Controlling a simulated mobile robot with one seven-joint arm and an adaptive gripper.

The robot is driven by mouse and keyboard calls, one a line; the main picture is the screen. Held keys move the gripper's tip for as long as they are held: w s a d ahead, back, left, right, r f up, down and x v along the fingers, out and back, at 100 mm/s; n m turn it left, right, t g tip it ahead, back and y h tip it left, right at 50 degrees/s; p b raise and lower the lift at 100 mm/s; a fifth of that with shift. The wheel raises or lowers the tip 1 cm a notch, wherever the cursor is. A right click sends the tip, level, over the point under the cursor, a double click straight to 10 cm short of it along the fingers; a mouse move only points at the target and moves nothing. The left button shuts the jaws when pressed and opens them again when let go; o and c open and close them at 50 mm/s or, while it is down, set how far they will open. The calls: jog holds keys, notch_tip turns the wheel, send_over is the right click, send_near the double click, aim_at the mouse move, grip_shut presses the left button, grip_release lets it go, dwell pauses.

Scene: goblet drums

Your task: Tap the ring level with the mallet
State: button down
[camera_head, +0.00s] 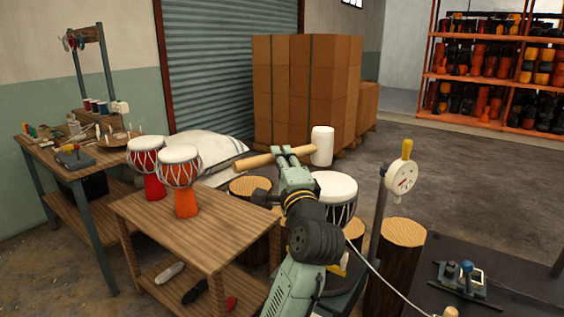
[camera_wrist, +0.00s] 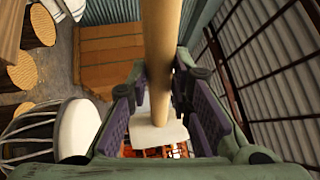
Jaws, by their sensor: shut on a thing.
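The mallet has a wooden handle (camera_head: 258,160) and a white head (camera_head: 322,146). My gripper (camera_head: 286,153) is shut on the handle and holds it nearly level in the air, with the head to the right. In the wrist view the handle (camera_wrist: 160,50) runs between both finger pads, with the white head (camera_wrist: 158,132) beyond. The drum (camera_head: 336,192) with a white skin and cords stands below and right of my gripper, apart from the mallet. It also shows at the left of the wrist view (camera_wrist: 78,128). My arm hides its lower part, and the ring is too small to make out.
A dial gauge (camera_head: 401,176) on a post stands right of the drum. Two red drums (camera_head: 181,170) stand on a wooden table (camera_head: 190,229) at left. Log stumps (camera_head: 403,234) surround the drum. Stacked boxes (camera_head: 305,90) stand behind. Open floor lies at back right.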

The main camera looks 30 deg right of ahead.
jog(key=shift+r, duration=0.15)
dwell(0.3)
notch_tip(320, 180, up, 4)
jog(key=p, duration=0.3)
jog(key=shift+p, duration=0.35)
jog(key=shift+f, duration=0.25)
